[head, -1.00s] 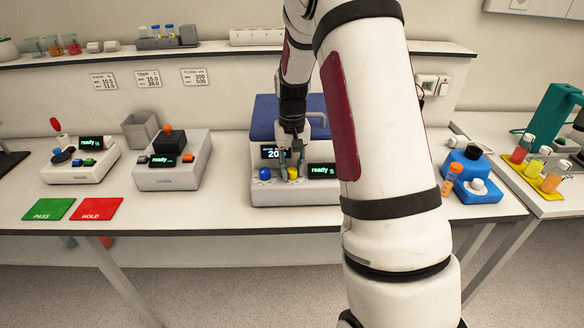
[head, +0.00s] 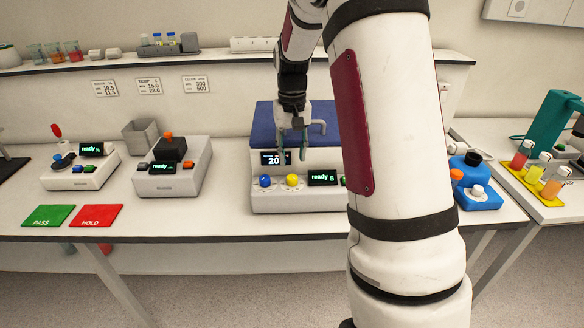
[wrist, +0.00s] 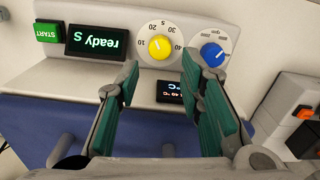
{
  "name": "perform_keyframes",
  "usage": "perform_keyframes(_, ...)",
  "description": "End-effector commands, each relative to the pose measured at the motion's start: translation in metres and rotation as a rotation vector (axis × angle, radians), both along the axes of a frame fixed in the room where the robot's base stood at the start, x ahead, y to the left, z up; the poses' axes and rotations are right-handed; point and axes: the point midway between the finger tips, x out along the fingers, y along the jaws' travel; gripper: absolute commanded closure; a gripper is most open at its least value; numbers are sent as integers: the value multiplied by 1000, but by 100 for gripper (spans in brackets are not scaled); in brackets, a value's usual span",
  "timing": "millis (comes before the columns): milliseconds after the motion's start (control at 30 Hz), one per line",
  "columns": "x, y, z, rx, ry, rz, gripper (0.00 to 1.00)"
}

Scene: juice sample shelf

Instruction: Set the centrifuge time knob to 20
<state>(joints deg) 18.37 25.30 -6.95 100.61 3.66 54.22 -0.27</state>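The centrifuge (head: 300,200) is a white box with a blue lid (head: 315,118), seen in the middle of the head view. Its yellow knob (head: 292,181) sits between a blue knob (head: 265,181) and a green "ready" display (head: 322,178). The upper display (head: 275,158) shows 20. In the upside-down wrist view, the yellow knob (wrist: 160,47) sits on a white dial with numbers; its exact pointer setting is hard to read. My gripper (head: 291,155) is open and empty, above and apart from the yellow knob; its green-padded fingers (wrist: 159,66) frame the knob in the wrist view.
A grey device with a black block (head: 170,149) stands left of the centrifuge. A blue device (head: 476,190) stands to the right, partly behind my arm. Green PASS (head: 49,216) and red HOLD (head: 96,216) mats lie at the front left. Bench is clear in front of the centrifuge.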

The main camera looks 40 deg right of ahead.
Motion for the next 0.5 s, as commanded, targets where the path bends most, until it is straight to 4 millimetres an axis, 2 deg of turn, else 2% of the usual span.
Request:
perform_keyframes(100,1,0,22,-1,-3,0,65)
perform_keyframes(200,0,0,35,0,-1,0,65)
perform_keyframes(333,0,1,45,1,0,0,65)
perform_keyframes(500,0,1,47,1,0,0,65)
